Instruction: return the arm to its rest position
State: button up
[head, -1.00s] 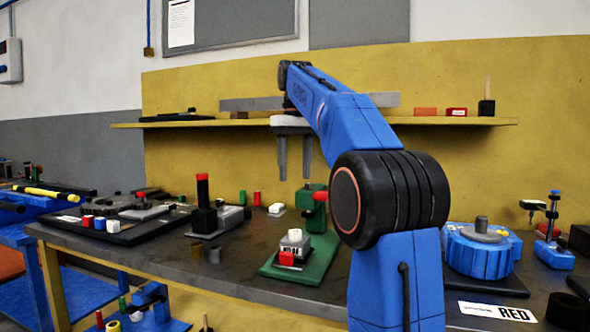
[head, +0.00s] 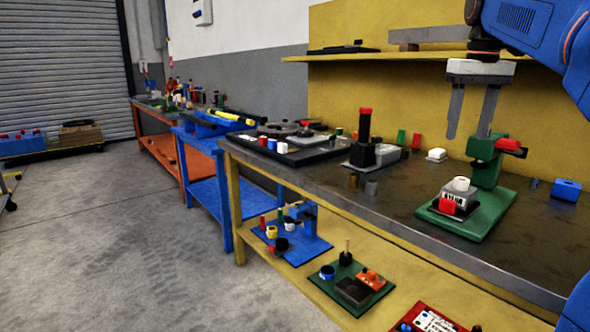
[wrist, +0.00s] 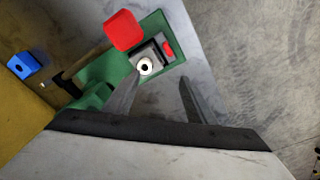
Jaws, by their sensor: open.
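My gripper (head: 467,136) hangs with its two long grey fingers pointing down, apart and with nothing between them. It is above the workbench (head: 330,187), to the left of the upright of a green fixture (head: 492,212) in the head view. In the wrist view, my gripper (wrist: 157,84) shows both fingers spread, with the green fixture (wrist: 150,28) beyond them. A grey block with a white ring (head: 460,188) sits on that fixture, with a red part at its front. My blue arm runs out of the head view at the upper right.
A yellow shelf (head: 385,57) runs along the wall behind my gripper. A black post with a red top (head: 364,125) stands on the bench to the left. A blue block (head: 566,190) lies at the right. Open concrete floor (head: 110,220) lies left of the benches.

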jog(key=s+a+f+t, duration=0.1)
jog(key=s+a+f, duration=0.3)
jog(key=s+f, duration=0.5)
jog(key=s+a+f+t, duration=0.1)
jog(key=s+a+f, duration=0.3)
jog(key=s+f, duration=0.4)
jog(key=s+a+f+t, duration=0.1)
jog(key=s+a+f, duration=0.2)
jog(key=s+f, duration=0.6)
notch_tip(320, 180, down, 9)
jog(key=shift+s+a+t, duration=0.3)
jog(key=shift+a+t, duration=0.1)
